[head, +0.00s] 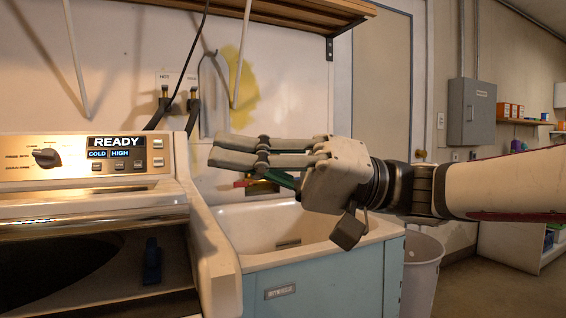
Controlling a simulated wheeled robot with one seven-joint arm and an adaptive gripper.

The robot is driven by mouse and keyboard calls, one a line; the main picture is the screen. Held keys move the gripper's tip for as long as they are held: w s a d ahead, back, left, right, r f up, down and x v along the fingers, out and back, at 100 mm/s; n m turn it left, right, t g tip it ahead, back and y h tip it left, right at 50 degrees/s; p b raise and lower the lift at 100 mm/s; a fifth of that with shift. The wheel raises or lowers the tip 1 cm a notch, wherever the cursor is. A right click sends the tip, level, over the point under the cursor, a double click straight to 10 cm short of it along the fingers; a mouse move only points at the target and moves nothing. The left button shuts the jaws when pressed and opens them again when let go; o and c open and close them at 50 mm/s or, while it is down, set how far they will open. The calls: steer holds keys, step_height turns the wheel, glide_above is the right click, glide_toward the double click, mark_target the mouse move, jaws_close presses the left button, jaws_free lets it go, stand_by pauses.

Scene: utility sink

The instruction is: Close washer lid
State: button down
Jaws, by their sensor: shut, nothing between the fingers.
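The washer (212,262) stands at the left, with a control panel that reads READY, COLD and HIGH. Its top opening (60,268) is uncovered and dark inside. A glossy band (95,217) runs across behind the opening; it may be the raised washer lid seen nearly edge-on, but I cannot tell for sure. My gripper (222,151) is shut and empty. It reaches in from the right with its fingers pointing left, above the sink and right of the control panel. It appears apart from the washer.
A white utility sink (330,250) on a blue cabinet (320,285) stands beside the washer, under my gripper. A wooden shelf (270,10) hangs above. Hoses and taps (165,105) are on the back wall. A grey bin (422,270) stands right of the sink.

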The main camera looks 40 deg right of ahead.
steer(key=v, duration=0.6)
steer(key=shift+w+d+f+p, duration=0.3)
steer(key=shift+w+f, duration=0.05)
steer(key=shift+f, duration=0.05)
steer(key=shift+w, duration=0.1)
